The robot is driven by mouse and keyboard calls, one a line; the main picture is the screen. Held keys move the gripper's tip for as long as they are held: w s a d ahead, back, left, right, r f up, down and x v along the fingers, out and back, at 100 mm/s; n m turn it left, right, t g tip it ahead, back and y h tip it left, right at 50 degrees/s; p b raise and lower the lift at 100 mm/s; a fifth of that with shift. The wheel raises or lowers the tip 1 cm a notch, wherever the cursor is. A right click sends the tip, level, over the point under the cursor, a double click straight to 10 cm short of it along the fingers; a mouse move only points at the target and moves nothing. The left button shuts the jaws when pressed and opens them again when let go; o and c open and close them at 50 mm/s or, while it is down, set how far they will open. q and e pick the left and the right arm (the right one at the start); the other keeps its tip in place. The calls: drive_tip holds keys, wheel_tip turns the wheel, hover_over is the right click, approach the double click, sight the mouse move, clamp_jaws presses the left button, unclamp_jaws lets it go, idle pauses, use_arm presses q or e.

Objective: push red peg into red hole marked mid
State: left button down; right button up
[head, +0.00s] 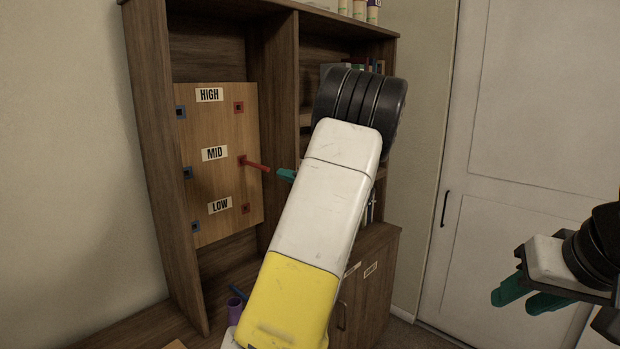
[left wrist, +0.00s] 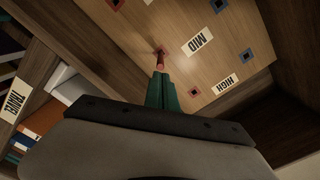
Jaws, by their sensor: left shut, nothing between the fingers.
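The wooden board (head: 230,135) stands upright in the left bay of the shelf, with labels HIGH, MID and LOW. The red peg (head: 256,165) sticks out of the red hole (head: 242,160) beside the MID label (head: 215,153). In the left wrist view the red peg (left wrist: 160,61) also shows, its inner end at the red hole. My left gripper (head: 286,175) is shut and empty, its green tips at the outer end of the peg; contact is hard to tell. My right gripper (head: 520,298) is at the far right, with its green fingers apart.
Other red square holes (head: 239,107) line the board's right side, and blue ones (head: 181,112) its left. A shelf divider (head: 276,115) stands right of the board. A purple cup (head: 235,310) is below. Folders (left wrist: 40,125) sit beside the gripper in the left wrist view.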

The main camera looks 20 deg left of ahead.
sight(268, 170)
use_arm(q)
drive_tip(key=shift+x, duration=2.3)
drive_tip(key=shift+a, duration=0.2)
